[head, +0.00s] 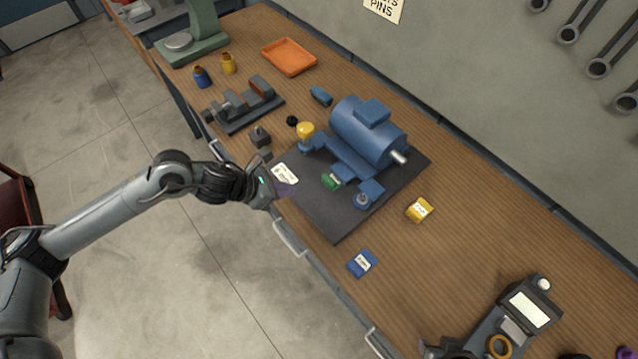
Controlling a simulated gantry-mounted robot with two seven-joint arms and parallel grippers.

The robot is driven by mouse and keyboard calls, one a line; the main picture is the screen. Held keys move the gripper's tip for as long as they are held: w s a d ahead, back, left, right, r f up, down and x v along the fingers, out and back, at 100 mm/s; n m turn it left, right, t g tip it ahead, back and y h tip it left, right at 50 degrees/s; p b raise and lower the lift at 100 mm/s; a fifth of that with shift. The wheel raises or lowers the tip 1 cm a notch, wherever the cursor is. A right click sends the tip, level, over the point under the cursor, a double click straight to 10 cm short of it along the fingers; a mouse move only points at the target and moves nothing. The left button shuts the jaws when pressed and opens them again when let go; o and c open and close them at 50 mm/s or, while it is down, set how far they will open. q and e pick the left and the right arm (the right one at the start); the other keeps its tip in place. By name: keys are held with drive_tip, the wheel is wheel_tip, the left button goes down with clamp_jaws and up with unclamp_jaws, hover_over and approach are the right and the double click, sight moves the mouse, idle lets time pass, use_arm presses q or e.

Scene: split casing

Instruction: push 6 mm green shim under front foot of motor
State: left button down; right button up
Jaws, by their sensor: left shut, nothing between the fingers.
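The blue motor (362,135) sits on a dark base plate (335,220) on the bench, its shaft pointing right. A small green shim (331,181) lies on the plate, close against the near side of the blue base structure. I cannot tell whether any of it is under a foot. My left gripper (286,189) is shut and empty at the plate's near left edge, to the left of the green shim and apart from it. It is beside a white label (285,172). My right gripper cannot be made out.
A yellow packet (419,209) and a blue packet (362,263) lie right of and below the plate. A yellow-topped part (305,131) stands at the plate's left end. A grey vise (245,105) and orange tray (288,57) are farther back. A handheld device (520,310) is at lower right.

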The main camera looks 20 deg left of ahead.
sight(332, 184)
use_arm(q)
drive_tip(key=x, duration=0.8)
drive_tip(key=shift+d+r, duration=0.1)
use_arm(e)
drive_tip(key=shift+d, duration=0.1)
use_arm(q)
drive_tip(key=shift+w+d, duration=1.35)
drive_tip(key=shift+w, duration=0.15)
use_arm(e)
drive_tip(key=shift+r, duration=0.25)
use_arm(q)
drive_tip(key=shift+w+d+f+b, duration=0.25)
drive_tip(key=shift+w+d+b, duration=0.1)
drive_tip(key=shift+b, duration=0.05)
use_arm(e)
drive_tip(key=shift+f, duration=0.65)
use_arm(q)
drive_tip(key=shift+w+d+r+b, duration=0.1)
drive_tip(key=shift+w+d+b, duration=0.3)
drive_tip(key=shift+w+d, duration=0.1)
use_arm(e)
drive_tip(key=shift+f, duration=0.45)
use_arm(q)
drive_tip(key=shift+a, duration=0.1)
use_arm(e)
drive_tip(key=shift+r, duration=0.15)
use_arm(q)
drive_tip(key=shift+s+a, duration=0.1)
drive_tip(key=shift+s, duration=0.05)
